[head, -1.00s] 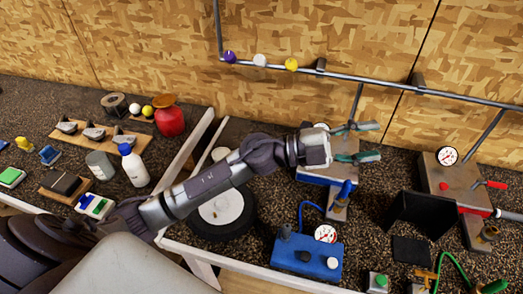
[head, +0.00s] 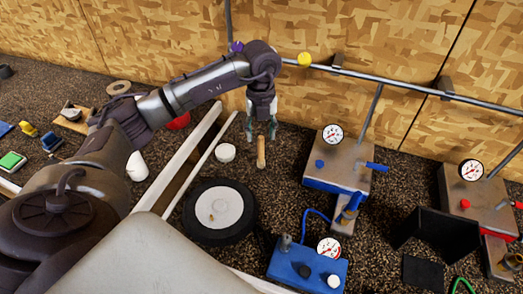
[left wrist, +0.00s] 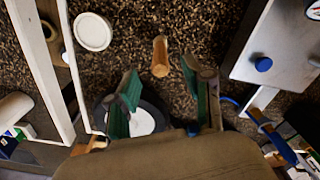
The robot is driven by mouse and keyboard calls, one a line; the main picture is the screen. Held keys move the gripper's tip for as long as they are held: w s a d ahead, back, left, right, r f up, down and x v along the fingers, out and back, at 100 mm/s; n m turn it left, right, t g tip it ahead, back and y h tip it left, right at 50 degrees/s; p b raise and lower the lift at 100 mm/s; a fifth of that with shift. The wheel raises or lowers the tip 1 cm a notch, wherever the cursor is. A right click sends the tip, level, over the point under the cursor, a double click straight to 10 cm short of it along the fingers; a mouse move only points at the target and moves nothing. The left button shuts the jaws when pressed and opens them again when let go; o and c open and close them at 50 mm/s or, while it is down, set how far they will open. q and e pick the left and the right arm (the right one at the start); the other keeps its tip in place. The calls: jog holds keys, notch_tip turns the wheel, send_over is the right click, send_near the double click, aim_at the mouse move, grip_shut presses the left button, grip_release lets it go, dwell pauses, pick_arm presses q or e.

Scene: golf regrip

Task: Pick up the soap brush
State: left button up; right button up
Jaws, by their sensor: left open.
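A wooden stick-like piece (head: 261,152), which I take to be the soap brush, is on the dark speckled bench top just below my left gripper in the head view. I cannot tell whether it stands or lies, and no bristles show. My left gripper (head: 261,134) points down over it with its green-padded fingers apart and empty. In the left wrist view the wooden piece (left wrist: 160,56) appears beyond the fingertips, between the lines of the two fingers (left wrist: 159,82). My right gripper is not in view.
A round white lid or tub (head: 225,152) is close to the left of the wooden piece. A black wheel with a white hub (head: 217,207) is nearer. A metal box with a gauge (head: 338,165) stands to the right. A white rail (head: 183,150) runs along the left.

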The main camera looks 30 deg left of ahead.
aim_at(261, 153)
pick_arm(q)
notch_tip(261, 153, down, 4)
jog(key=shift+r, duration=0.25)
jog(key=shift+f+p, duration=0.5)
jog(key=shift+p, duration=0.3)
notch_tip(261, 153, down, 4)
jog(key=shift+r+p, duration=0.15)
jog(key=shift+p, duration=0.65)
jog(key=shift+w+f, duration=0.1)
jog(key=shift+f, duration=0.25)
grip_shut()
